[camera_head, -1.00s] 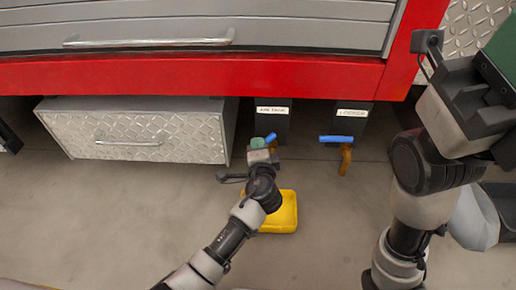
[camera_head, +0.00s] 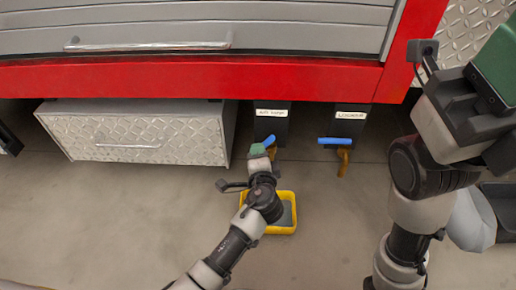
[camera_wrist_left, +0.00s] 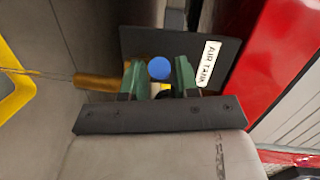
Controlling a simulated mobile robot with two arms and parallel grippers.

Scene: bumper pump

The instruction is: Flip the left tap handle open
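The left tap's blue handle (camera_head: 269,141) sits below the left dark box, labelled "AIR TANK" in the left wrist view; it looks tilted. My left gripper (camera_head: 259,151) is at this tap and hides part of it. In the left wrist view the round end of the blue handle (camera_wrist_left: 158,68) shows between the two green fingers (camera_wrist_left: 159,80), which stand apart on either side of it. I cannot tell whether they touch it. My right gripper (camera_head: 498,65) is only partly in view at the upper right, with a green part showing.
A second tap with a blue handle (camera_head: 335,141) is to the right, its handle lying crosswise. A yellow-rimmed tray (camera_head: 291,228) stands on the floor under my left wrist. A red bench edge (camera_head: 200,78) runs above. A metal drawer box (camera_head: 140,130) is left.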

